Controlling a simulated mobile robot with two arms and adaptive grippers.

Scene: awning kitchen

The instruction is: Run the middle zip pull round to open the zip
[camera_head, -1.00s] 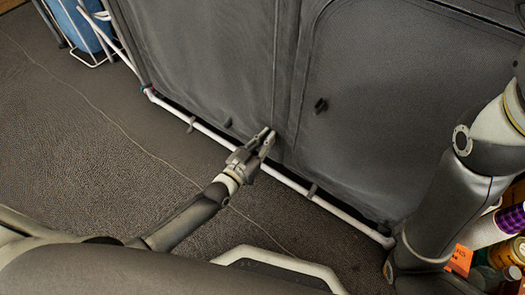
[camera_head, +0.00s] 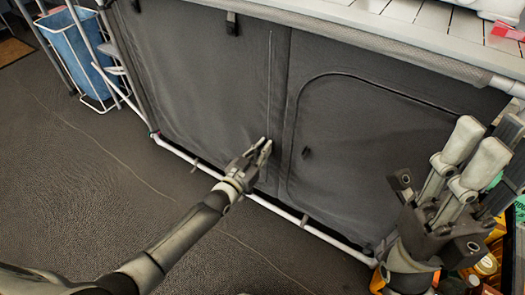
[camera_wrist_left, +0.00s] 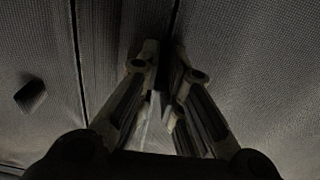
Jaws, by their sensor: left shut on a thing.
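The dark grey fabric front (camera_head: 200,85) has a vertical middle zip line (camera_head: 270,85) running up from near its bottom. My left gripper (camera_head: 266,147) is at the lower part of this line, level with a dark tab on the right panel. In the left wrist view its fingertips (camera_wrist_left: 162,72) are shut at a dark seam (camera_wrist_left: 174,18). The middle zip pull is hidden between the fingers. My right gripper (camera_head: 470,145) is at the right with fingers pointing up, away from the zip; its opening is unclear.
The right panel has a curved zip outline (camera_head: 345,76) and a dark tab (camera_head: 306,152). A white pole (camera_head: 285,214) runs along the bottom. A blue bin (camera_head: 75,55) stands at the left. Several containers crowd the lower right. The floor in front is clear.

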